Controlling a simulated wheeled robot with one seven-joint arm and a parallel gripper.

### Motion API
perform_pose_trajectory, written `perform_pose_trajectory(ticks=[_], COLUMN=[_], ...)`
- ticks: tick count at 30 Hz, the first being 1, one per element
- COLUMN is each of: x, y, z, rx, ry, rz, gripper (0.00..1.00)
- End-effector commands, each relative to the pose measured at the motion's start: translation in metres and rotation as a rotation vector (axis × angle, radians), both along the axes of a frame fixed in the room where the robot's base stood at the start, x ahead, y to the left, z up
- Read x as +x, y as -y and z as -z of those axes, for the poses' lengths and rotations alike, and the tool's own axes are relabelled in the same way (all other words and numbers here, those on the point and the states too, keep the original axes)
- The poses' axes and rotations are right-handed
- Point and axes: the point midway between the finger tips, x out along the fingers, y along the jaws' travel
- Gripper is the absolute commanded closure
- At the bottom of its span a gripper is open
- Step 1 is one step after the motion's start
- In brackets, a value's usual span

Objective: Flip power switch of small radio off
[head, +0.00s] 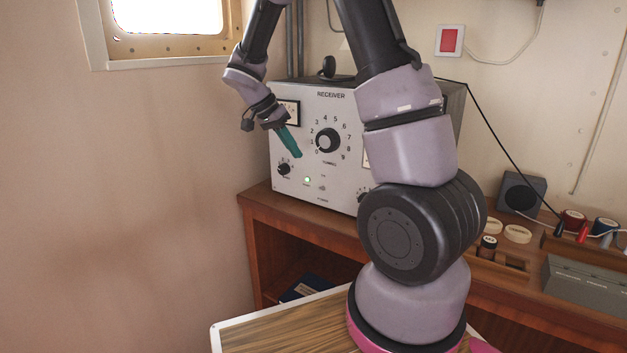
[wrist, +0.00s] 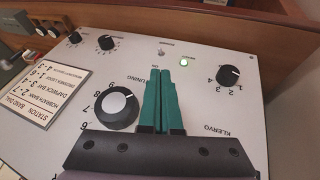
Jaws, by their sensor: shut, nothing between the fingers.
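The radio is a grey-white box marked RECEIVER (head: 310,105) on a wooden desk, and its front panel fills much of the wrist view (wrist: 215,100). A small toggle switch (head: 322,187) sits low on the panel beside a lit green lamp (head: 307,180). The wrist view also shows the switch (wrist: 161,52) and the lamp (wrist: 184,62), with the panel upside down. Which way the lever points is too small to tell. My gripper (head: 297,153) has teal fingers, shut and empty, in front of the panel. In the wrist view the fingertips (wrist: 160,71) appear close to the switch, apart from it.
A large tuning knob (head: 328,140) and a lower-left knob (head: 284,168) flank the fingers. A dark speaker (head: 522,190), spools (head: 572,219) and a grey box (head: 585,283) stand on the desk (head: 335,231) at right. My arm hides the radio's right part.

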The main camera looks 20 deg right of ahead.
Motion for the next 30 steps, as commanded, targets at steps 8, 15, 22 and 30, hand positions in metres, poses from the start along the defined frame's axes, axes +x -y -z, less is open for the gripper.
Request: perform_pose_trajectory(ticks=[8, 15, 22, 30], x=[-0.004, -0.006, -0.006, -0.006], y=[0.032, 0.050, 0.056, 0.056], z=[0.054, 0.086, 0.096, 0.096], rx=[-0.001, 0.000, 0.000, 0.000], ry=[-0.005, -0.002, 0.000, 0.000], rz=[0.003, 0.001, 0.000, 0.000], gripper=[1.00, 1.00, 1.00, 1.00])
